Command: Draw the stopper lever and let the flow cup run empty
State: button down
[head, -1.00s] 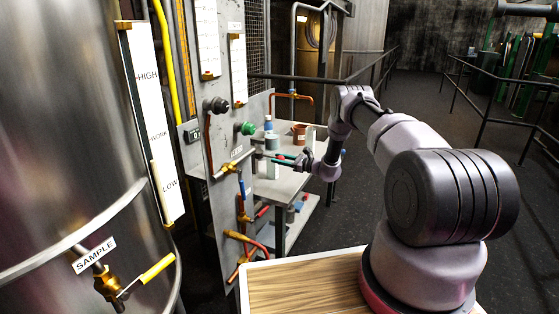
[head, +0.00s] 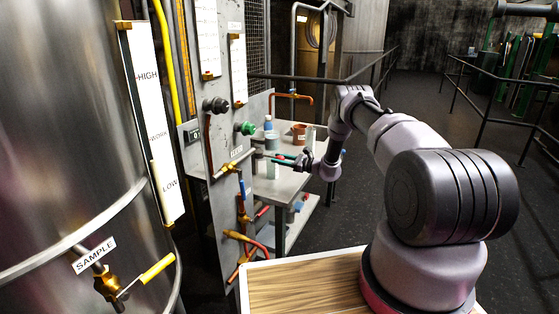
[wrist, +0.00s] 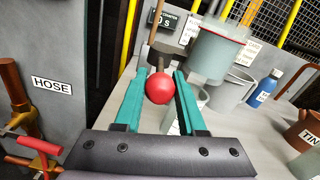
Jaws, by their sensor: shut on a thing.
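My gripper (wrist: 160,84) has its two teal fingers closed around a red ball knob (wrist: 158,88). The knob sits in front of a dark block, and it looks like the end of the stopper lever; the lever's shaft is hidden behind it. The pale grey flow cup (wrist: 220,52) hangs just right of and beyond the fingertips, with a thin red line near its rim. A clear beaker (wrist: 182,122) stands below, partly covered by the right finger. In the head view my gripper (head: 281,158) reaches left beside the panel, small, with the cup (head: 271,141) behind it. The liquid level is not readable.
A grey jug (wrist: 236,92), a blue bottle (wrist: 263,89) and a brown cup (wrist: 304,131) stand on the bench to the right. A timer box (wrist: 164,20) is behind. The panel with a HOSE label (wrist: 52,85) and a red-handled valve (wrist: 38,145) are close on the left.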

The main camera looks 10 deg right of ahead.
jog(key=s+a+m+t+h, duration=0.4)
jog(key=a+m+t+h, duration=0.2)
jog(key=h, duration=0.4)
jog(key=shift+m+t+h, duration=0.3)
jog(key=shift+m+t, duration=0.2)
jog(key=shift+m, duration=0.5)
jog(key=shift+a, duration=0.1)
jog(key=c, duration=0.5)
grip_release()
jog(key=v, duration=1.1)
